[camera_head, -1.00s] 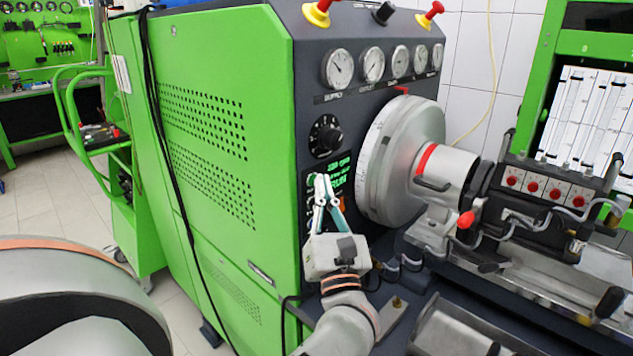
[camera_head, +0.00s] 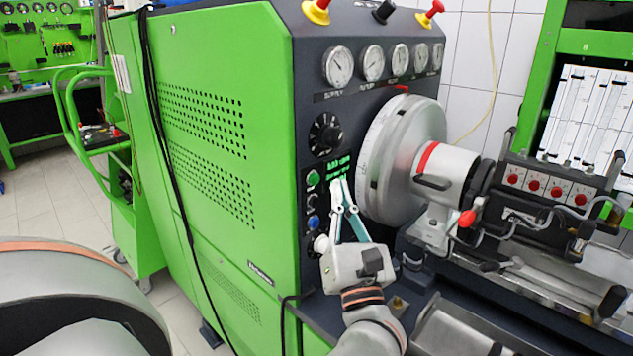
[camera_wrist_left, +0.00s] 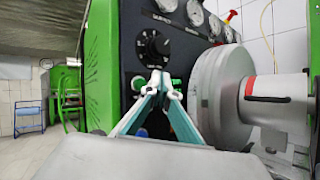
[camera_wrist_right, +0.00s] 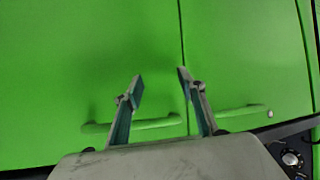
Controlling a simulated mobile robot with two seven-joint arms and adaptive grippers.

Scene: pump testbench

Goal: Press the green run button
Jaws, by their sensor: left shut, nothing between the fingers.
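The green run button (camera_head: 313,178) is a small round button on the dark control panel (camera_head: 326,235), below the black dial. It shows clear of the fingers in the head view. My left gripper (camera_head: 341,182) is shut and empty. Its tips are to the right of the button, in front of the lower part of the green-lit display (camera_head: 338,167). In the left wrist view a green button (camera_wrist_left: 176,83) shows just by the closed tips (camera_wrist_left: 160,80). My right gripper (camera_wrist_right: 160,80) is open and empty, facing green cabinet doors.
A black dial (camera_head: 325,134) is above the button and a blue button (camera_head: 313,222) below it. The large silver drum (camera_head: 402,165) stands close on the right of the left gripper. Gauges (camera_head: 338,66) line the panel top. Door handles (camera_wrist_right: 140,126) lie near the right gripper.

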